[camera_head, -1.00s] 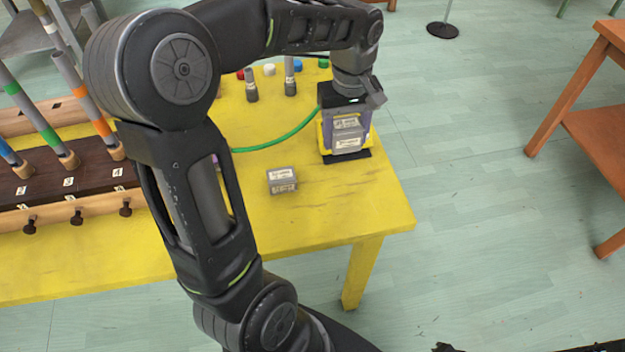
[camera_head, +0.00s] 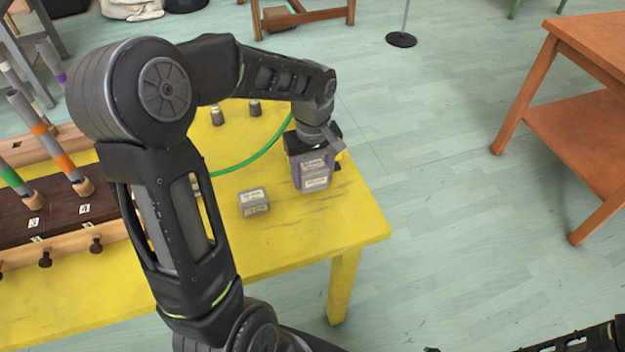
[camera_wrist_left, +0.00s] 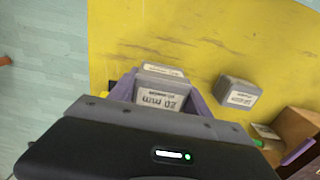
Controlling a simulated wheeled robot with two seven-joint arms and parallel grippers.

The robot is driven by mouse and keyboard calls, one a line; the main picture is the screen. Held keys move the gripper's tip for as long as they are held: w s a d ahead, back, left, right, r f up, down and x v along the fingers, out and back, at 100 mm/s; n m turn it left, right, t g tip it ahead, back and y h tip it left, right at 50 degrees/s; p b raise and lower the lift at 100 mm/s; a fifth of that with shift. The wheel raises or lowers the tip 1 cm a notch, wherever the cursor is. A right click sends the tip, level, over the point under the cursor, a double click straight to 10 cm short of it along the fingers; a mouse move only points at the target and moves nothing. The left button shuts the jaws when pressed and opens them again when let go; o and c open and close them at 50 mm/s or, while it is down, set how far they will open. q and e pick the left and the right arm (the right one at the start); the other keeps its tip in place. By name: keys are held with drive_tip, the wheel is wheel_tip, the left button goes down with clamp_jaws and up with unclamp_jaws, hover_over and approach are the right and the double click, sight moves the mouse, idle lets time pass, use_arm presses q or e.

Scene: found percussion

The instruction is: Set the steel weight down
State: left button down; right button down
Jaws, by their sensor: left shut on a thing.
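My left gripper (camera_head: 313,172) is shut on a grey steel weight (camera_head: 316,183) with white labels, near the right end of the yellow table (camera_head: 300,240). In the left wrist view, the purple fingers sit on either side of the weight (camera_wrist_left: 160,92). I cannot tell for sure whether its underside touches the table. A second grey labelled block (camera_head: 254,202) stands on the table to the left of it, apart from the gripper. It also shows in the left wrist view (camera_wrist_left: 238,95). My right gripper is not in view.
A green hose (camera_head: 250,160) curves across the table behind the second block. A wooden rack with coloured tubes (camera_head: 45,215) stands at the left. The table's front right corner is bare. An orange table (camera_head: 585,50) stands apart at the right.

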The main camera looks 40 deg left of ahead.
use_arm(q)
wheel_tip(320, 180, down, 2)
drive_tip(key=shift+f, duration=0.25)
drive_tip(key=shift+f, duration=0.15)
drive_tip(key=shift+c, duration=2.4)
unclamp_jaws()
